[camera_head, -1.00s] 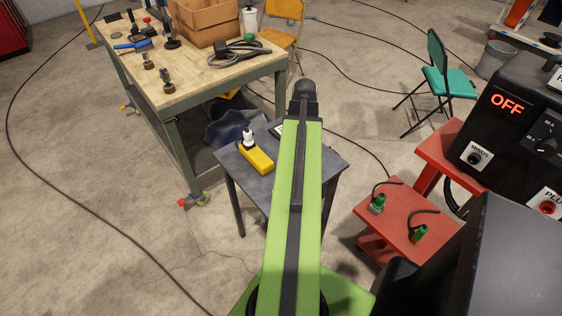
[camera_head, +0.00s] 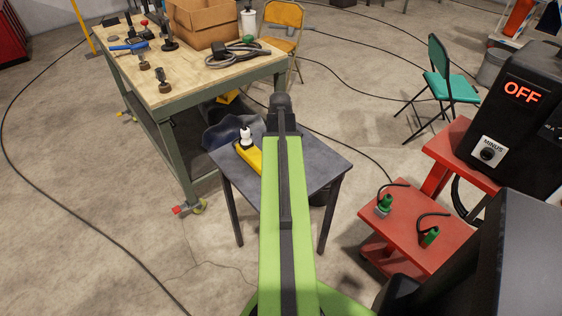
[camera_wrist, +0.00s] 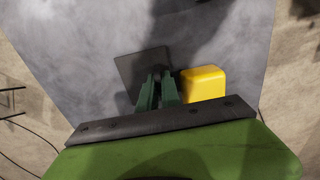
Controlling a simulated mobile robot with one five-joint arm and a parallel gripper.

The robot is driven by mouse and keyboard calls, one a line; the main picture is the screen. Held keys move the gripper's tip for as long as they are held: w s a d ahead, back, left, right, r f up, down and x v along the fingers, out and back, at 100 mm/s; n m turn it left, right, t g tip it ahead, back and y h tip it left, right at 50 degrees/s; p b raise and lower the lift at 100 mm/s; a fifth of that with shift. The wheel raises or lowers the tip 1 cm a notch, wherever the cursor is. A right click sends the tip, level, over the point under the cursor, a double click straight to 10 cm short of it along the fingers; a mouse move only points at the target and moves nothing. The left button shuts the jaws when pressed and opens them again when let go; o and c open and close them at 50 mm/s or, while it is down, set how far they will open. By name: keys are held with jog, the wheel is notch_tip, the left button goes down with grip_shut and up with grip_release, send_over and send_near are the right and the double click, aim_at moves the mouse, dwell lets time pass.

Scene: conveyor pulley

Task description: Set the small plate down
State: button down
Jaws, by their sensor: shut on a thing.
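The small plate (camera_wrist: 130,68) is a flat, dark grey square in the wrist view, seen over the grey table top. My gripper (camera_wrist: 157,76) has its green fingers close together at the plate's near edge and is shut on it. I cannot tell whether the plate touches the table or is held just above it. In the head view my green arm covers the plate and the fingers.
A small grey table (camera_head: 325,171) stands below the arm. A yellow block (camera_wrist: 203,83) is close right of the fingers. A wooden workbench (camera_head: 185,83) stands behind left, a red stepped stand (camera_head: 425,213) at the right.

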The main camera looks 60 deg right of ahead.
jog(key=shift+f, duration=0.1)
jog(key=c, duration=1.8)
grip_release()
jog(key=shift+c, duration=0.2)
notch_tip(320, 180, up, 12)
jog(key=p, duration=1.2)
jog(key=shift+r, duration=0.2)
